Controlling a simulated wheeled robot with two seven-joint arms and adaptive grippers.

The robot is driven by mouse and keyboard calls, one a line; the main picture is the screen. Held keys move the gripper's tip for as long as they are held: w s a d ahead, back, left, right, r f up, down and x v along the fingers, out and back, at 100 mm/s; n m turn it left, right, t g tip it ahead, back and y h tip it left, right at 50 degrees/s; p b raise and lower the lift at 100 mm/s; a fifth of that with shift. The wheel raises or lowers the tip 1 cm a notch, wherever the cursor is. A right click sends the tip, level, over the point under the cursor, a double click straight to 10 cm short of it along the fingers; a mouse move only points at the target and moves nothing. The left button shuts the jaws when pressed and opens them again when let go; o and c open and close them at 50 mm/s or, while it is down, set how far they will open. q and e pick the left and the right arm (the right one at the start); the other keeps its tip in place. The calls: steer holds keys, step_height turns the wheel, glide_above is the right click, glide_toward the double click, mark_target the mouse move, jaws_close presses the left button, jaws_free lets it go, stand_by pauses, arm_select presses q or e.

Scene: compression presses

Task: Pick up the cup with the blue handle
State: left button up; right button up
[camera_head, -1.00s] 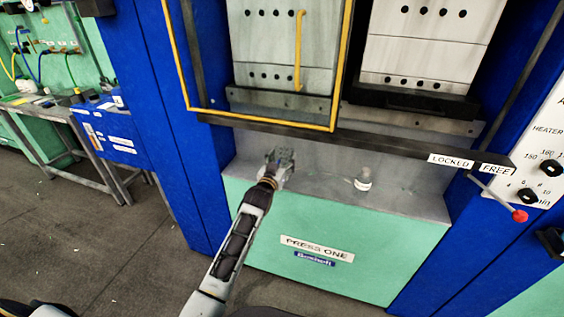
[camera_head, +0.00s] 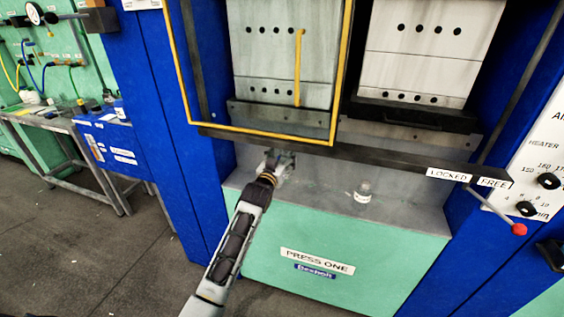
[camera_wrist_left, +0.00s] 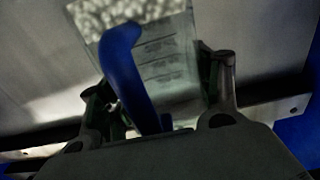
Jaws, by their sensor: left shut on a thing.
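The cup with the blue handle shows in the left wrist view, with its clear, marked body (camera_wrist_left: 168,62) and its blue handle (camera_wrist_left: 124,65) between my fingers. Its far end looks pale and speckled. My left gripper (camera_wrist_left: 160,85) is shut on the cup. In the head view my left gripper (camera_head: 279,160) is at the left part of the grey ledge of press one, just below the dark rail. It hides most of the cup there; only a small pale part (camera_head: 287,174) shows beside it.
A small clear bottle with a white label (camera_head: 363,191) stands on the grey ledge (camera_head: 325,190), right of my gripper. The dark rail (camera_head: 380,158) with LOCKED and FREE labels and a red-knobbed lever (camera_head: 519,229) crosses above. Blue press columns flank the ledge.

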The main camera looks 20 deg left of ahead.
arm_select(q)
steer(key=shift+r, duration=1.1)
arm_select(e)
steer(key=shift+w, duration=0.15)
steer(key=shift+d, duration=0.1)
steer(key=shift+d, duration=0.4)
